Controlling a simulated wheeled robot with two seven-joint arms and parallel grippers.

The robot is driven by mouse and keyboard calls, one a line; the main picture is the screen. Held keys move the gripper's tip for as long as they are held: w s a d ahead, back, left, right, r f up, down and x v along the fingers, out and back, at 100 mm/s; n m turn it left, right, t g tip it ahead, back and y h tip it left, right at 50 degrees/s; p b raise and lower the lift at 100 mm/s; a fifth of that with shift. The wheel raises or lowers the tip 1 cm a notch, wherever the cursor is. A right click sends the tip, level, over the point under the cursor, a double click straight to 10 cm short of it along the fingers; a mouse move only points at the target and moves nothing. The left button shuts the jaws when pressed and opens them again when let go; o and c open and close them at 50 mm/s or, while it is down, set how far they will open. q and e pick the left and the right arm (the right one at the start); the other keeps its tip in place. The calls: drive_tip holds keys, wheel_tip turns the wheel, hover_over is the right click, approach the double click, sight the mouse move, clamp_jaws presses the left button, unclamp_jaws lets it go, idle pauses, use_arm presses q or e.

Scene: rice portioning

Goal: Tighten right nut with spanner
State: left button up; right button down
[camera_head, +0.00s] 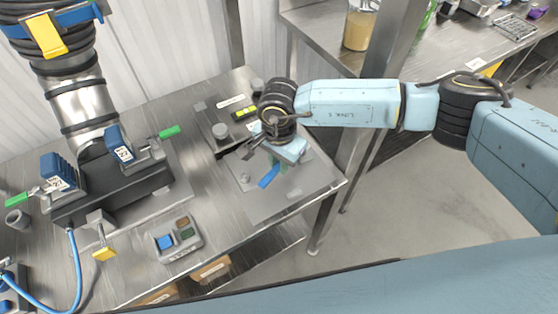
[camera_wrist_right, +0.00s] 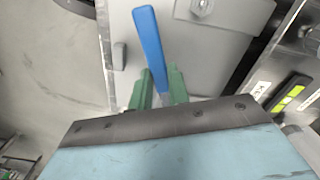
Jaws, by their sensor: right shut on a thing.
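The spanner shows its blue handle (camera_head: 269,177) at the front of the grey plate; the handle (camera_wrist_right: 149,48) also lies between the green fingers in the right wrist view. My right gripper (camera_head: 276,163) is shut on the spanner, low over the plate; its fingers (camera_wrist_right: 160,92) hold it near the handle's lower end in the wrist view. The spanner's head is hidden behind my gripper. A nut or bolt head (camera_wrist_right: 203,6) shows on the plate at the top of the wrist view, apart from the handle. Whether the spanner sits on a nut cannot be seen. My left gripper is out of view.
The grey plate (camera_head: 262,211) lies near the table's right edge. Behind it is a flat fixture (camera_head: 205,117) with a round knob. A large pipe with a valve block (camera_head: 120,194) stands at left, with a button box (camera_head: 176,239) in front.

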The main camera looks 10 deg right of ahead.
drive_tip(key=shift+r, duration=0.1)
idle(0.3)
drive_tip(key=shift+r+p, duration=0.95)
drive_tip(key=shift+r, duration=1)
